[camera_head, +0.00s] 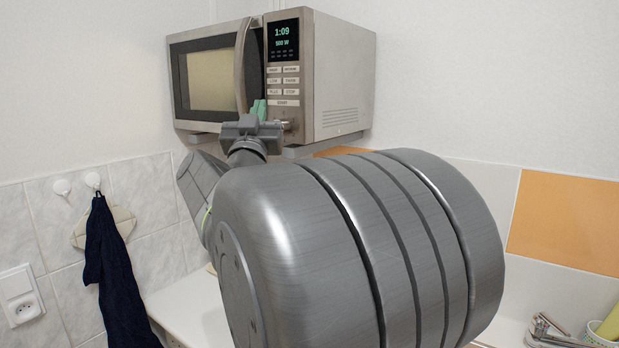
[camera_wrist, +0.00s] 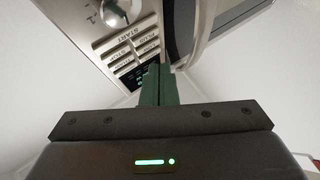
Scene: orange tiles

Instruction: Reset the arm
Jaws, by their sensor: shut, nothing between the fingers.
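My gripper (camera_head: 259,108) is in front of the microwave (camera_head: 342,75), close to the lower part of its control panel. Its green fingers are together and empty. In the wrist view my gripper (camera_wrist: 159,84) shows the two green fingers side by side, with the microwave's button panel (camera_wrist: 125,45) beyond them. The microwave door (camera_head: 211,80) looks closed, with its curved handle (camera_head: 241,66) beside the fingers. The display reads 1:09 and 500 W. My large grey arm link fills the middle of the head view and hides the counter behind it.
A white counter (camera_head: 195,308) lies below. Metal utensils (camera_head: 552,332) and a yellow-green item (camera_head: 610,325) are at the lower right.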

